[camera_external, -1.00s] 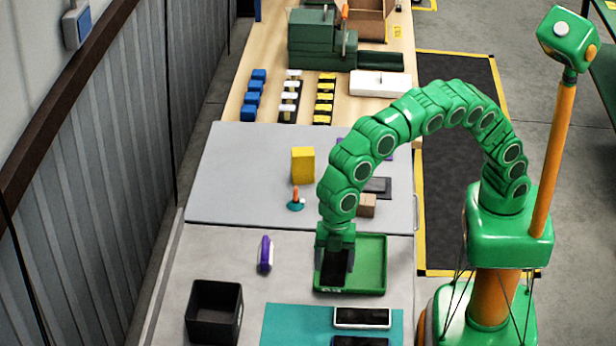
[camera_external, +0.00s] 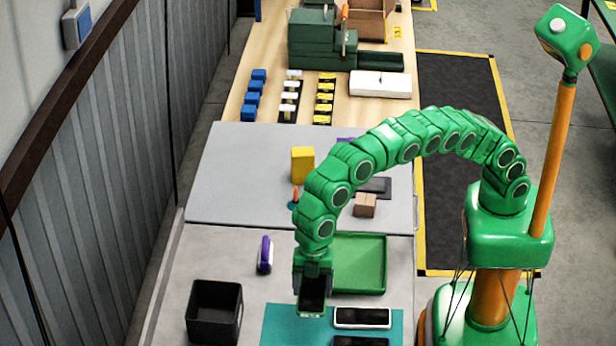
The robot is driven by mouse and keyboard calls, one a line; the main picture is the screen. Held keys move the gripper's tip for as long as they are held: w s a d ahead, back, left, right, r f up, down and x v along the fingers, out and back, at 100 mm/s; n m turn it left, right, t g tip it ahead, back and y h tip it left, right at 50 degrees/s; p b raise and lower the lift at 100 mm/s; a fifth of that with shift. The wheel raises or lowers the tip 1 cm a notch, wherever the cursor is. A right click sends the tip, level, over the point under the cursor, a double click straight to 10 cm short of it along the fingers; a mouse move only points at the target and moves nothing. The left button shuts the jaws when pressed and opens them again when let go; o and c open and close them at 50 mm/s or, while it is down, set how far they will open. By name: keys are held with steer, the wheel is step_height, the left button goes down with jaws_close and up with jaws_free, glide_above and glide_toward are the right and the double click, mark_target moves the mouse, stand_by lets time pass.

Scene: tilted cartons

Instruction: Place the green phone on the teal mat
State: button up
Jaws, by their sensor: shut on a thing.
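My gripper (camera_external: 312,286) is shut on the green phone (camera_external: 312,302), which shows a dark face and a green edge. The phone hangs tilted at the far edge of the teal mat (camera_external: 283,328), in front of the green tray (camera_external: 362,262). I cannot tell whether it touches the mat. A white-edged phone (camera_external: 362,318) lies on the right part of the mat. Another dark phone (camera_external: 360,341) lies nearer, cut off by the picture's bottom edge. My gripper's fingers are partly hidden by the wrist.
A black open bin (camera_external: 214,312) stands left of the mat. A purple object (camera_external: 265,255) lies behind the bin. The green tray looks empty. A yellow box (camera_external: 303,164) and a small brown box (camera_external: 365,205) stand farther back. The mat's left part is bare.

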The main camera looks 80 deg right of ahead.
steer(key=shift+w+a+f, duration=0.25)
steer(key=shift+w+a, duration=0.25)
steer(key=shift+w, duration=0.05)
glide_above(292, 338)
steer(key=shift+s+d+f, duration=0.1)
steer(key=shift+d+f, duration=0.15)
steer(key=shift+f, duration=1.1)
steer(key=shift+s+d+f, duration=0.1)
steer(key=shift+d+f, duration=0.1)
steer(key=shift+f, duration=1.15)
steer(key=shift+w+a+f, duration=0.1)
steer(key=shift+w+f, duration=0.1)
steer(key=shift+f, duration=1.65)
steer(key=o, duration=1.3)
steer(key=shift+f, duration=0.1)
steer(key=shift+c, duration=0.2)
